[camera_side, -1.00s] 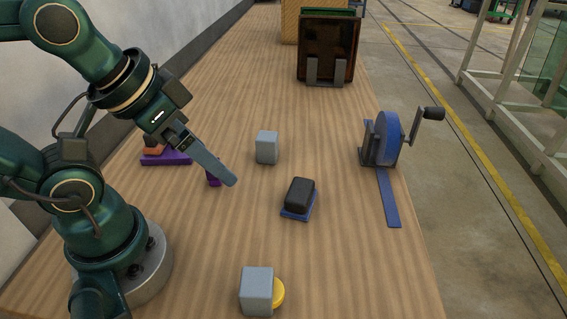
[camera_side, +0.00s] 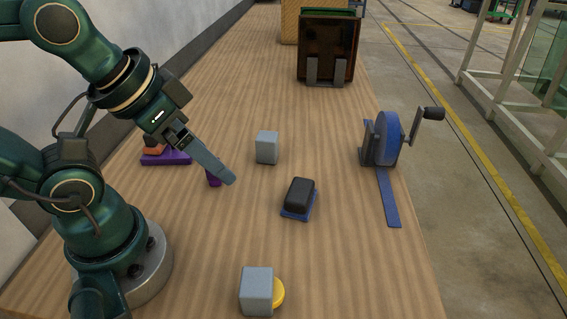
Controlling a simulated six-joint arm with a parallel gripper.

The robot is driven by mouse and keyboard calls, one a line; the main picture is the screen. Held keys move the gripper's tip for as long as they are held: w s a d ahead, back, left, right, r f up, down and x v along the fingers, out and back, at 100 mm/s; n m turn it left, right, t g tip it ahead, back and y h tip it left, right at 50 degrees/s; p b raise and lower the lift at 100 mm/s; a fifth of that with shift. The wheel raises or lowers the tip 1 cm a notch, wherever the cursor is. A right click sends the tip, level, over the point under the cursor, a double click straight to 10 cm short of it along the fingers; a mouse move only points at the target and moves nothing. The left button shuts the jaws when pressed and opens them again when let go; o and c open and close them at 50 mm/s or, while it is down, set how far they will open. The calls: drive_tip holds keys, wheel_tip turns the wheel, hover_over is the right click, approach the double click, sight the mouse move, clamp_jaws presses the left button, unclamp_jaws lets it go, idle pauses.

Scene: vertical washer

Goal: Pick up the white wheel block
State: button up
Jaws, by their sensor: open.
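I see no block that is plainly a white wheel block. Two pale grey blocks stand on the table: one near the middle (camera_side: 267,147), and one at the front (camera_side: 256,291) with a yellow disc (camera_side: 279,292) partly hidden behind it. My gripper (camera_side: 230,179) is open and points down to the right, above the table. I see nothing held.
A blue wheel (camera_side: 388,138) with a black crank stands at the right edge, with a blue strip (camera_side: 389,199) before it. A purple piece (camera_side: 166,159) and a small purple part (camera_side: 213,178) are near my arm. A dark box (camera_side: 327,50) stands at the back. The front right is clear.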

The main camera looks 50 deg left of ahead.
drive_tip(key=shift+w, duration=0.1)
drive_tip(key=w+d+r+n+t, duration=0.1)
drive_tip(key=w+r+t, duration=0.2)
drive_tip(key=w, duration=0.3)
drive_tip(key=w+r+n+t, duration=0.2)
drive_tip(key=w+r+t, duration=0.1)
drive_tip(key=w+r, duration=0.15)
drive_tip(key=n+y, duration=0.7)
drive_tip(key=y, duration=0.2)
hover_over(265, 140)
drive_tip(key=w, duration=0.3)
drive_tip(key=f, duration=1.2)
drive_tip(key=shift+s+d, duration=0.1)
drive_tip(key=shift+s, duration=0.1)
drive_tip(key=shift+m+g, duration=0.7)
drive_tip(key=shift+m, duration=0.2)
drive_tip(key=f, duration=0.2)
drive_tip(key=s+f, duration=0.1)
drive_tip(key=f, duration=0.2)
drive_tip(key=s+f, duration=0.1)
drive_tip(key=f, duration=0.1)
drive_tip(key=shift+s+a+f, duration=0.2)
drive_tip(key=shift+a+f, duration=0.05)
drive_tip(key=shift+f, duration=0.1)
drive_tip(key=shift+x, duration=2.45)
clamp_jaws()
